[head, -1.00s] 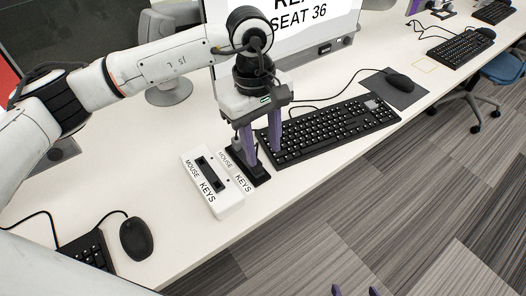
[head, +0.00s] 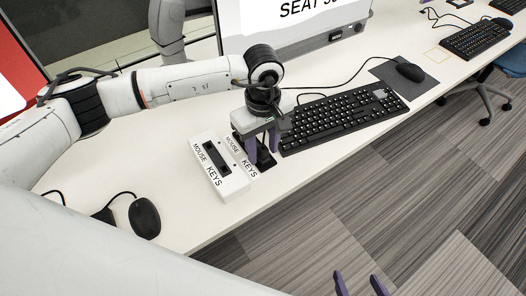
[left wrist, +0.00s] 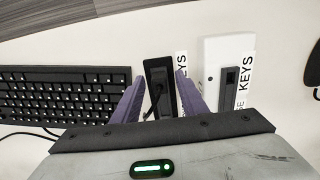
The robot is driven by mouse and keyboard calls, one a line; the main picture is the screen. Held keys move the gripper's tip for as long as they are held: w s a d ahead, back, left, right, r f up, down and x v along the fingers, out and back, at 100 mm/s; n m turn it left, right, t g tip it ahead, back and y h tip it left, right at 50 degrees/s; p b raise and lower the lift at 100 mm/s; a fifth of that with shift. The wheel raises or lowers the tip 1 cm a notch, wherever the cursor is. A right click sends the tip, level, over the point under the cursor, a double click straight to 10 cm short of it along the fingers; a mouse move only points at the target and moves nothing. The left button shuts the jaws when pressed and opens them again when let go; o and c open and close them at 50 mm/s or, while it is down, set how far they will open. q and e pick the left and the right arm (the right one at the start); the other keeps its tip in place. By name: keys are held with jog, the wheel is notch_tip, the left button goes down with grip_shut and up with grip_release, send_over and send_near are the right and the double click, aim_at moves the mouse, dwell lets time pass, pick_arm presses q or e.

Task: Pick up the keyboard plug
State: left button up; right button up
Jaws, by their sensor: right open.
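A black holder (left wrist: 158,78) lies flat on the desk between the keyboard and a white box. In the left wrist view, a small dark plug with a thin cable (left wrist: 155,98) appears on it, partly hidden by my left gripper. I take this for the keyboard plug. My left gripper (head: 262,149) is open over the holder (head: 267,163), its purple fingers on either side of it in the left wrist view (left wrist: 160,90). Contact with the plug cannot be told. My right gripper (head: 359,281) is open and empty at the bottom of the head view.
The white box (head: 218,170) labelled MOUSE and KEYS stands left of the holder. The keyboard (head: 340,118) is close on the right. A mouse (head: 409,71) on a mat, a monitor (head: 290,25) and another mouse (head: 145,218) are around.

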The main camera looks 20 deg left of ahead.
aim_at(263, 148)
pick_arm(q)
grip_shut()
notch_tip(263, 148, up, 10)
jog(key=shift+r+b, duration=0.1)
jog(key=shift+b, duration=0.3)
notch_tip(263, 148, up, 3)
jog(key=shift+f+p, duration=0.1)
jog(key=shift+p, duration=0.35)
pick_arm(e)
jog(key=shift+w+a+r, duration=0.15)
jog(key=shift+w+r, duration=0.05)
jog(key=shift+r, duration=0.25)
jog(key=shift+f, duration=0.1)
pick_arm(q)
jog(key=s+a+b, duration=0.2)
jog(key=s+a, duration=0.4)
jog(key=s, duration=0.2)
jog(key=shift+a, duration=0.4)
pick_arm(e)
jog(key=shift+f, duration=1.1)
